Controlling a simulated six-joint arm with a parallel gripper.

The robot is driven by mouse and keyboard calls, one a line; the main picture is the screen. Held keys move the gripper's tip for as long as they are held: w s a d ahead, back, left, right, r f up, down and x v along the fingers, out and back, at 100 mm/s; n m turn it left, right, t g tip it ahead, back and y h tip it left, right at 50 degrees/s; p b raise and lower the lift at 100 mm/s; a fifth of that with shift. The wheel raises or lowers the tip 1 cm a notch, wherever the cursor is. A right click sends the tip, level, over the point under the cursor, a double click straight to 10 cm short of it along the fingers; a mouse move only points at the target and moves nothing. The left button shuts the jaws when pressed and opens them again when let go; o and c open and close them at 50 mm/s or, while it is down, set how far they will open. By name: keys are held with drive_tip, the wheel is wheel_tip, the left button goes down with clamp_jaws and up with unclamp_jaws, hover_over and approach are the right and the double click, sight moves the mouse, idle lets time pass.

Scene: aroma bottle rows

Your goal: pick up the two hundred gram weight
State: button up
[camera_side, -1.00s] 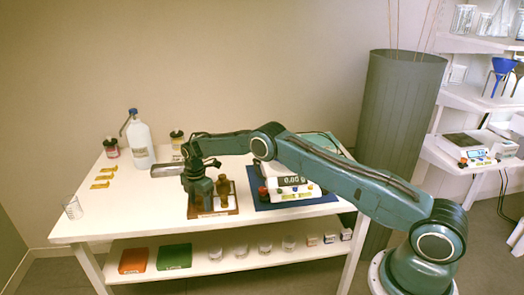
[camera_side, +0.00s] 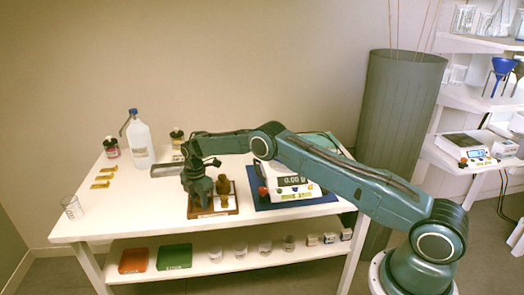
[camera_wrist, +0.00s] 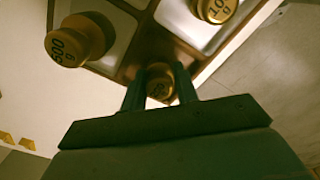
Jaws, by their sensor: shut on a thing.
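A brass weight (camera_wrist: 160,82) sits between the two fingers of my gripper (camera_wrist: 160,92) in the wrist view. Its top marking is partly hidden and hard to read; it fits the two hundred gram weight. My gripper is shut on it. In the side view my gripper (camera_side: 200,203) is low over the left part of the brown weight tray (camera_side: 228,211), and the held weight is hidden there. A brass weight marked 500 g (camera_wrist: 75,42) stands to the left in the wrist view. One whose marking begins with 10 (camera_wrist: 215,8) is at the top.
A balance reading 0.00 (camera_side: 290,181) stands on a blue mat (camera_side: 300,200) right of the tray. A white bottle (camera_side: 140,145), brass pieces (camera_side: 103,177) and a glass beaker (camera_side: 72,208) are left. The table's front is mostly clear.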

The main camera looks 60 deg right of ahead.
wheel_tip(320, 180, up, 20)
idle(0.6)
idle(0.5)
drive_tip(key=s+d+r, duration=0.2)
drive_tip(key=s+d, duration=0.3)
drive_tip(key=d, duration=0.7)
drive_tip(key=s+d+r, duration=0.3)
drive_tip(key=s+d, duration=0.1)
drive_tip(key=d, duration=0.7)
drive_tip(key=s+d+r, duration=0.2)
drive_tip(key=s+d, duration=0.3)
drive_tip(key=d, duration=0.7)
drive_tip(key=f, duration=1.5)
drive_tip(key=shift+w+a+f, duration=0.1)
drive_tip(key=shift+w+f, duration=0.1)
drive_tip(key=shift+f, duration=0.1)
drive_tip(key=shift+f, duration=0.1)
drive_tip(key=shift+f, duration=2.05)
